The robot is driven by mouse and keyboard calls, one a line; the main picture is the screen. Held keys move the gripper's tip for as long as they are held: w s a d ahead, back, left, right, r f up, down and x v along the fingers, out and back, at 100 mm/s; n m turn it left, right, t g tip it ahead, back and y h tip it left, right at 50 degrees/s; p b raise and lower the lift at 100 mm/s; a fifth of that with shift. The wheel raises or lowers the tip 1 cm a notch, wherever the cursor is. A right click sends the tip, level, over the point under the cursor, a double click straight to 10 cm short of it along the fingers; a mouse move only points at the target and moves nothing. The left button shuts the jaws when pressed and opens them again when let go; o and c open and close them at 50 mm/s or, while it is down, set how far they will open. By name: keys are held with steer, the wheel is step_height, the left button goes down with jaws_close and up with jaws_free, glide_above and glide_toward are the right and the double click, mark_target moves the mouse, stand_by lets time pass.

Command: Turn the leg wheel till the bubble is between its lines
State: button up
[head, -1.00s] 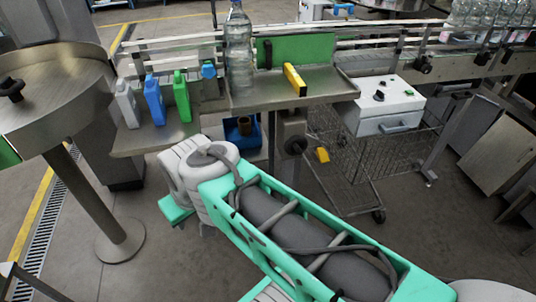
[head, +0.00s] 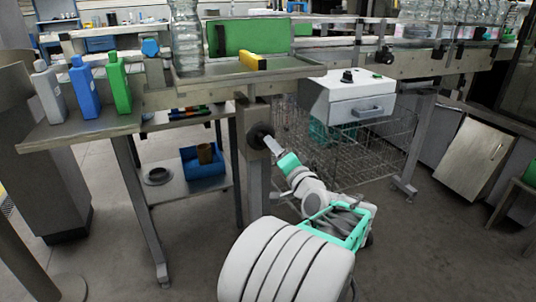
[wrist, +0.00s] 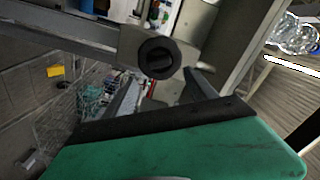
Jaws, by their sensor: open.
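The leg wheel is a black round knob (head: 260,136) on the steel leg post below the bench edge. It shows face-on in the wrist view (wrist: 159,58), with a raised bar across its middle. My gripper (head: 273,146) is just in front of the wheel at its lower right in the head view. In the wrist view my gripper (wrist: 163,87) is open, its fingers spread below the wheel, and nothing is between them. A yellow bar (head: 253,62), which looks like the level, lies on the bench top. Its bubble and lines are too small to make out.
Grey, blue and green jugs (head: 83,90) stand on the left shelf. A large clear bottle (head: 186,38) stands on the bench. A white control box (head: 347,97) and a wire cart (head: 350,150) are right of the post. A blue bin (head: 204,168) sits on the lower shelf.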

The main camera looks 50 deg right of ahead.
mark_target(261, 137)
steer(key=x, duration=0.6)
steer(key=shift+w, duration=0.3)
steer(key=shift+c, duration=0.3)
steer(key=c, duration=1.3)
steer(key=shift+b, duration=0.3)
steer(key=shift+n+b, duration=0.3)
steer(key=shift+b, duration=0.1)
